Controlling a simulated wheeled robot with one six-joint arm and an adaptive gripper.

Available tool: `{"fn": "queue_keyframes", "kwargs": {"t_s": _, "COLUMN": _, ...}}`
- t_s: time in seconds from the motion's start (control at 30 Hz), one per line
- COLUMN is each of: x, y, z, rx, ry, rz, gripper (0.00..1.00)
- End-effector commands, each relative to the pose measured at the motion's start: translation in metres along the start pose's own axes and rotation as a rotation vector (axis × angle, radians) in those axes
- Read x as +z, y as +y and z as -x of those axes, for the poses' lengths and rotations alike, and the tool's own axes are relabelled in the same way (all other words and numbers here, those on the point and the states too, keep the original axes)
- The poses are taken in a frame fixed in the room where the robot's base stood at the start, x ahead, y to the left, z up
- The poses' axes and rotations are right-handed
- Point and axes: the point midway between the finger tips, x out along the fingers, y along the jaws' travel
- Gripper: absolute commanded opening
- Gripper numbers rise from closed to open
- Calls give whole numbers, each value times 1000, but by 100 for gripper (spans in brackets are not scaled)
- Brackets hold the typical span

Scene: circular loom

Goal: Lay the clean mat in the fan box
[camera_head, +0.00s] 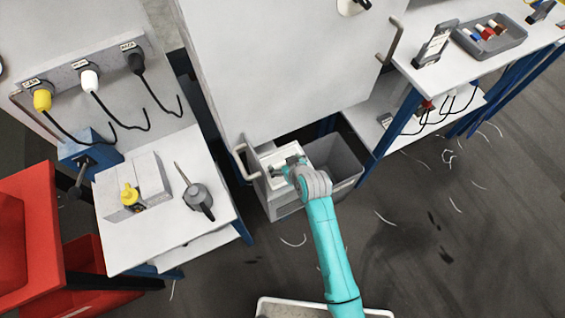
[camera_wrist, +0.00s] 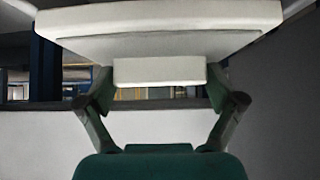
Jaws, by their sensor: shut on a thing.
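The pale mat (camera_head: 268,159) is a flat white slab at the low pale box under the big cabinet. In the wrist view the mat (camera_wrist: 160,28) spans the top of the picture, with a white block (camera_wrist: 160,71) on its near side. My gripper (camera_head: 287,168) is shut on this block, with a finger on each side of it in the wrist view (camera_wrist: 160,90). The pale box (camera_head: 287,209), which looks like the fan box, shows its front below my gripper. My gripper and the mat hide its inside. I cannot tell whether the mat touches it.
A grey open bin (camera_head: 345,185) stands right beside the box. The white cabinet (camera_head: 285,70) rises behind, with a bar handle (camera_head: 243,162) close left of my gripper. A left bench (camera_head: 165,235) carries tools. A right table (camera_head: 470,75) holds a tray (camera_head: 510,42). Floor in front is open, with thread scraps.

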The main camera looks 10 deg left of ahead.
Motion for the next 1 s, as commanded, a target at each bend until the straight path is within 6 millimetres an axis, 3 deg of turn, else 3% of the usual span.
{"fn": "queue_keyframes", "kwargs": {"t_s": 0.17, "x": 3, "y": -8, "z": -5, "rx": -12, "ry": -6, "rz": 7, "gripper": 23}}
{"fn": "queue_keyframes", "kwargs": {"t_s": 1.0, "x": 32, "y": -7, "z": -33, "rx": -11, "ry": -6, "rz": 6, "gripper": 23}}
